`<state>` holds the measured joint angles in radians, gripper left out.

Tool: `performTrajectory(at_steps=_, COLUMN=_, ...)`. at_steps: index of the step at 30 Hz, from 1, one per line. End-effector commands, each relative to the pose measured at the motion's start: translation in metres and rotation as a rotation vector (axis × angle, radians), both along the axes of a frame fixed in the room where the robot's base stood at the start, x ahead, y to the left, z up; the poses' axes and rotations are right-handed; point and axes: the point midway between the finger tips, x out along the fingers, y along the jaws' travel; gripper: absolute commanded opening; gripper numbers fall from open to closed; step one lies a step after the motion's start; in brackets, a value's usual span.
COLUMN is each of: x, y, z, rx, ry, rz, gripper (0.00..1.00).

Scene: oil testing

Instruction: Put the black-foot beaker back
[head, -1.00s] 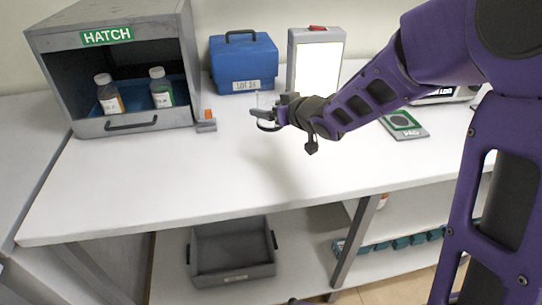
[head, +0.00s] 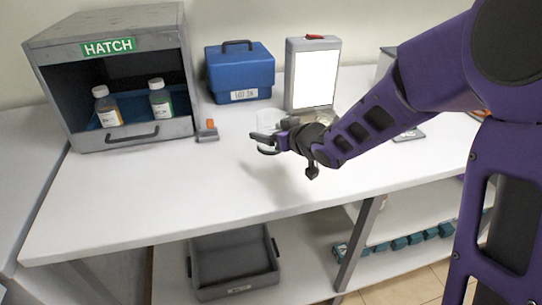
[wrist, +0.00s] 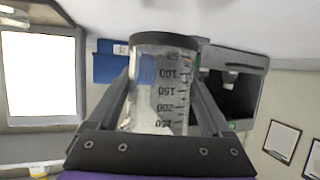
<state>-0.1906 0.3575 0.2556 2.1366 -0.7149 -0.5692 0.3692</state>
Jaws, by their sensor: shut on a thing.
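The black-foot beaker (wrist: 160,90) is clear, with printed volume marks and a black band at its foot. In the wrist view it sits between the two fingers of my gripper (wrist: 165,100), and its marks appear upside down. In the head view the beaker (head: 271,119) is small and faint, with its dark foot below the fingers. My gripper (head: 264,139) is shut on it, above the white bench (head: 130,195). The beaker looks upright in the head view.
A grey hatch box (head: 160,138) with two labelled bottles stands at the left. A blue case (head: 240,72) and a bright panel (head: 312,75) stand at the back. A small orange-and-grey block (head: 207,132) sits beside the hatch. The front left of the bench is clear.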

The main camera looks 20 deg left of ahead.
Motion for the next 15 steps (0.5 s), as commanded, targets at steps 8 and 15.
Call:
performTrajectory(at_steps=8, x=0.0, y=0.0, z=-0.025, rx=0.001, ry=0.0, rz=0.0, gripper=0.17)
performTrajectory(at_steps=15, x=0.0, y=0.0, z=-0.054, rx=0.0, ry=0.0, rz=0.0, gripper=0.17)
